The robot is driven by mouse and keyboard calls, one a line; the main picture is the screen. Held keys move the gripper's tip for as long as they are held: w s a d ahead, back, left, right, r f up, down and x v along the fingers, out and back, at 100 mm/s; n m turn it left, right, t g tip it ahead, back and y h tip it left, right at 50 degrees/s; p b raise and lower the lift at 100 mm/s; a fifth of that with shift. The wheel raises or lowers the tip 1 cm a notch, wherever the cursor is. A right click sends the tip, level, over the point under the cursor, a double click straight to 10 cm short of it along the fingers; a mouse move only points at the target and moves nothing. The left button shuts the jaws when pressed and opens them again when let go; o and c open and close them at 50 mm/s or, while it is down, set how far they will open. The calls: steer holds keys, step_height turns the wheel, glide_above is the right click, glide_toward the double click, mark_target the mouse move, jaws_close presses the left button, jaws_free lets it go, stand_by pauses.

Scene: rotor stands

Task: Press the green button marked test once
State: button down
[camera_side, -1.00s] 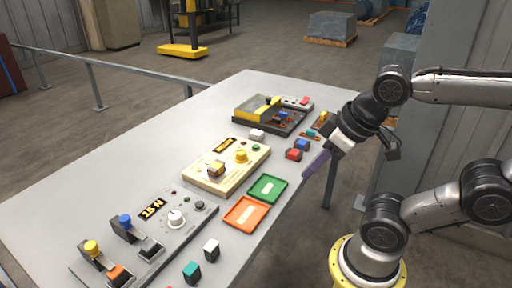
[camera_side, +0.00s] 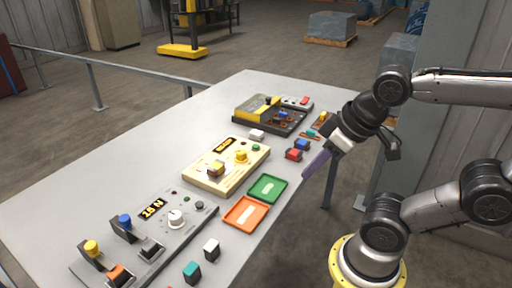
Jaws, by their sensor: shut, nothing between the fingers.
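A small green round part (camera_side: 256,148) sits at the back right of the cream panel (camera_side: 205,182), beside a yellow knob (camera_side: 241,156). Another small green spot (camera_side: 186,199) is on the grey panel (camera_side: 180,238) in front. No "test" marking is legible, so I cannot tell which is the test button. My gripper (camera_side: 308,173) is shut and empty, with purple fingers pointing down and left. It is near the table's right edge, to the right of both panels, and seems apart from everything.
A green tray (camera_side: 279,191) and an orange tray (camera_side: 234,222) lie between the panels and my gripper. A black and yellow unit (camera_side: 252,108) is at the back. The table's left side (camera_side: 110,175) is clear.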

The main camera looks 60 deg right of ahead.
steer(key=w+a+r+m+t+y, duration=0.1)
steer(key=w+a+r+m+y, duration=0.25)
steer(key=w+r+m, duration=0.5)
steer(key=w+d+f+m+t, duration=0.15)
steer(key=w+d+m, duration=0.3)
steer(key=w, duration=0.65)
steer(key=w+d+f+m+t, duration=0.1)
steer(key=w+d+f+m, duration=0.3)
steer(key=w+d+m, duration=0.55)
steer(key=s+d+f+m+h, duration=0.1)
steer(key=d+f, duration=0.3)
steer(key=d, duration=0.3)
steer(key=s+d+f+m, duration=0.1)
steer(key=d+f, duration=0.4)
steer(key=d, duration=0.3)
steer(key=shift+d+h, duration=0.15)
steer(key=shift+h, duration=0.2)
